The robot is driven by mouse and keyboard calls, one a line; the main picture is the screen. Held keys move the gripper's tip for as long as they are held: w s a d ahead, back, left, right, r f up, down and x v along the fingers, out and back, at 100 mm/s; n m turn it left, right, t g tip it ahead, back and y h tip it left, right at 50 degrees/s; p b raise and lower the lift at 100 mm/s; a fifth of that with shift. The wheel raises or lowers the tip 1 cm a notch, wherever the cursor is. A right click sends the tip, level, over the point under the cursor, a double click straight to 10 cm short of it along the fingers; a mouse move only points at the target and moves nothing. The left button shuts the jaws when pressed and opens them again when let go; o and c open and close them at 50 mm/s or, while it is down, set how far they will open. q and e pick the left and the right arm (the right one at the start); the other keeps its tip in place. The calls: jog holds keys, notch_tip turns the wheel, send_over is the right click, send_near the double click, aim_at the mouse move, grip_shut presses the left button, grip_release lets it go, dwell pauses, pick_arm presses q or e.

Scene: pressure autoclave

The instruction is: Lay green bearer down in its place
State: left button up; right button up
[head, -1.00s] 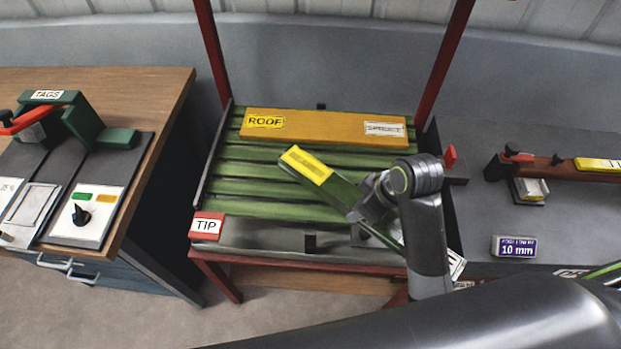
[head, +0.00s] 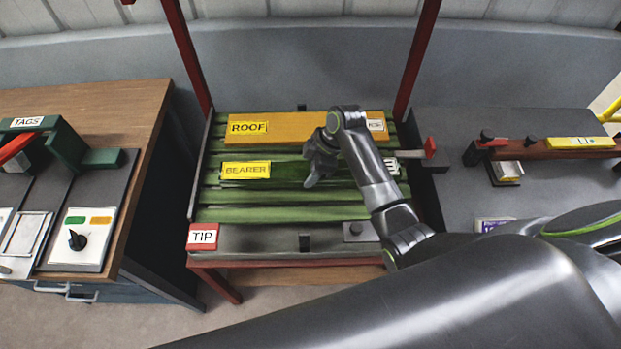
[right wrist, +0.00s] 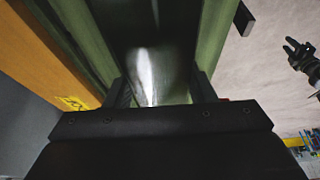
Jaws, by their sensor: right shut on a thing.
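The green bearer (head: 246,170), with a yellow BEARER label at its left end, is level and lines up with the green slats, just in front of the orange ROOF bar (head: 290,127). My right gripper (head: 315,176) is shut on it near the middle, from above. In the right wrist view both fingers of this gripper (right wrist: 161,90) flank a dark, shiny surface. Whether the bearer rests fully on the slats is hidden. A small dark gripper, apparently my left (right wrist: 300,62), shows at the right of the right wrist view; its jaw state is unclear.
The slatted rack (head: 265,214) has a red frame with uprights at the back and a red TIP block (head: 202,237) at front left. A wooden bench (head: 140,105) with a TAGS fixture stands left. A grey bench with a brown bar (head: 560,148) lies right.

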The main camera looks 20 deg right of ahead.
jog(key=shift+f, duration=2.4)
jog(key=o, duration=1.5)
jog(key=shift+f, duration=0.15)
jog(key=shift+c, duration=0.2)
jog(key=v, duration=1.2)
jog(key=shift+b, duration=0.3)
jog(key=shift+s, duration=0.1)
